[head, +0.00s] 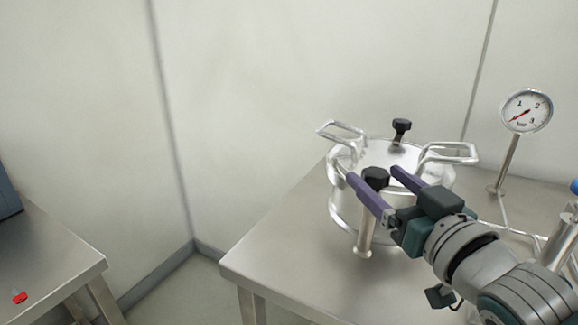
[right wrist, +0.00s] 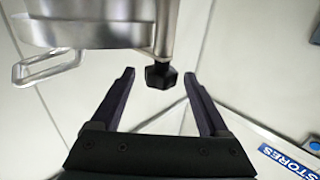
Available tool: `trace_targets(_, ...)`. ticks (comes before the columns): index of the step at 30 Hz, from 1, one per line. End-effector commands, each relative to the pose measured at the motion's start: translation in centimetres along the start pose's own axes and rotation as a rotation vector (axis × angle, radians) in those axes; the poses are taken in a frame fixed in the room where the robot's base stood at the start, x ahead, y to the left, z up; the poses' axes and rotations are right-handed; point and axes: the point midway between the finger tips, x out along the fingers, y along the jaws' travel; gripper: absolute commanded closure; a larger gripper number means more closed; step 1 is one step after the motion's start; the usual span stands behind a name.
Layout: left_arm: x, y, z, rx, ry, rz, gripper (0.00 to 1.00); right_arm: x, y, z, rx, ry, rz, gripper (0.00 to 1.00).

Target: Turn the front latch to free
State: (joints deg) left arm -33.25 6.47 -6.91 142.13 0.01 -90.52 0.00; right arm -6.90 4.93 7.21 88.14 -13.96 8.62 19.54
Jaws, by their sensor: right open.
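A round steel vessel (head: 405,155) with wire handles stands on a metal table at the right of the head view. Its front latch has a black knob (head: 375,179) on a steel post (head: 366,235). The knob also shows in the right wrist view (right wrist: 160,75). A second black knob (head: 401,126) stands at the back of the lid. My right gripper (head: 374,172) is open, its two purple fingers to either side of the front knob in the head view. In the right wrist view the knob lies in line with the gap, just beyond the fingertips, apparently untouched. My left gripper is not in view.
A pressure gauge (head: 526,111) on a stand is at the right, with a pale cable by its foot. The table (head: 270,262) is bare left of the vessel. Another table (head: 45,250) at the far left carries a small red object (head: 19,297).

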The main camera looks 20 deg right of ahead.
Motion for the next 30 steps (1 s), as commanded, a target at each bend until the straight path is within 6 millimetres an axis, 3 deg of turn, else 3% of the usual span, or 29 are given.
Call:
trace_targets(6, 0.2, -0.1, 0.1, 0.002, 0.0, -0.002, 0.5, 1.7, 0.0, 0.0, 0.0, 0.0, 0.0, 0.22)
trace_targets(14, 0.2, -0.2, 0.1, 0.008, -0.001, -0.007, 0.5, 1.8, 0.0, 0.0, 0.0, -0.001, 0.0, 0.22)
trace_targets(30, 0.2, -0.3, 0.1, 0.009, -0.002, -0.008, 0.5, 1.8, 0.0, 0.0, 0.0, -0.001, 0.0, 0.81)
